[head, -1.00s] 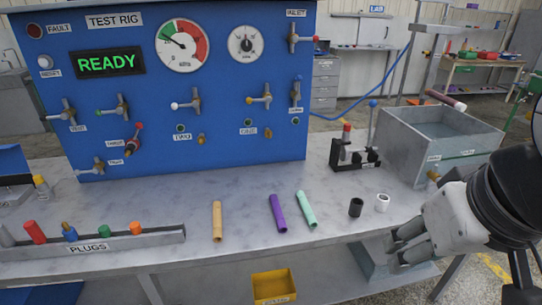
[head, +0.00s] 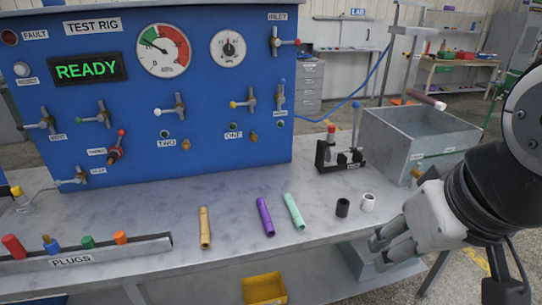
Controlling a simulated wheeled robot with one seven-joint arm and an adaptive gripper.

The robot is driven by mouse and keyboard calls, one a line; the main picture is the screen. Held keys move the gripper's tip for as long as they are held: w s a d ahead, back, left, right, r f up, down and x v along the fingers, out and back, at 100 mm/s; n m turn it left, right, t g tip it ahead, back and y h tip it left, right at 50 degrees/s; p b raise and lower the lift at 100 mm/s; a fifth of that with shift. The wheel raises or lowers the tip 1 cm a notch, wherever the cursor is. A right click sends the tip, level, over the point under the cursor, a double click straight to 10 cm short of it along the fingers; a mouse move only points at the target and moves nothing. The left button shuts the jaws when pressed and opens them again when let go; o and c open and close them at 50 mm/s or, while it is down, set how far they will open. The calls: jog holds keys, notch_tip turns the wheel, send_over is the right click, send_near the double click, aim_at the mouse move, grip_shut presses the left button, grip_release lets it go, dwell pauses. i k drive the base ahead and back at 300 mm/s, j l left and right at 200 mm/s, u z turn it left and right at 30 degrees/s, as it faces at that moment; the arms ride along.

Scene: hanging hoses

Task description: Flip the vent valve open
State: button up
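The blue test rig panel (head: 200,110) stands at the back of the bench, with its screen reading READY. The vent valve (head: 44,123), a small metal valve with a dark-tipped lever, is at the panel's left edge. Its small label (head: 58,136), just below right, is hard to read but looks like VENT. The lever appears to lie roughly sideways. My gripper (head: 379,252) is at the lower right, over the bench's front edge, far from the valve. Its fingers appear apart with nothing between them.
Other valves with coloured tips dot the panel, including a green-tipped one (head: 96,117) beside the vent valve. A plug rack (head: 115,252) stands front left. Loose tubes (head: 265,217), a black clamp stand (head: 335,152) and a grey bin (head: 415,135) occupy the bench's middle and right.

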aim_at(42, 124)
jog(key=u, duration=0.75)
